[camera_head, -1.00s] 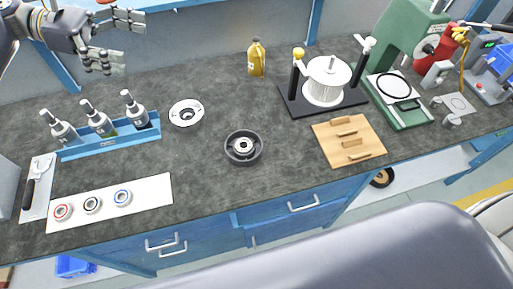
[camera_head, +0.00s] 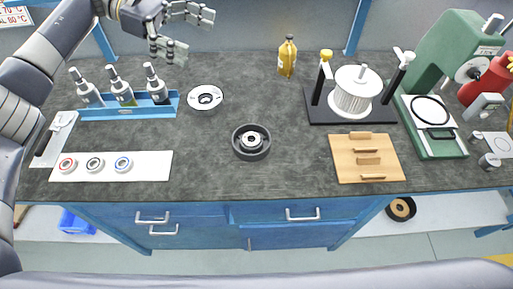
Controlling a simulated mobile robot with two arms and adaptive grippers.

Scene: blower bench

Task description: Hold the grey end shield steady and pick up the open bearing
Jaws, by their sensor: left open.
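A dark grey round part (camera_head: 251,154) with a light hub and dark bore lies mid-bench. A paler grey flanged disc (camera_head: 206,97) with a dark centre lies behind it to the left. I cannot tell for sure which is the grey end shield. Three bearings lie on a white strip at the front left: one red-ringed (camera_head: 68,165), one plain dark-and-silver (camera_head: 95,164), likely the open one, and one blue-ringed (camera_head: 123,164). My left gripper (camera_head: 188,35) is open and empty above the back of the bench, clear of all these parts. My right gripper is not in view.
A blue rack (camera_head: 130,113) with three bottles stands behind the strip. A yellow bottle (camera_head: 287,60), a white spool on a black stand (camera_head: 318,115), a wooden block board (camera_head: 350,172) and a green press (camera_head: 450,70) stand to the right. The front middle is clear.

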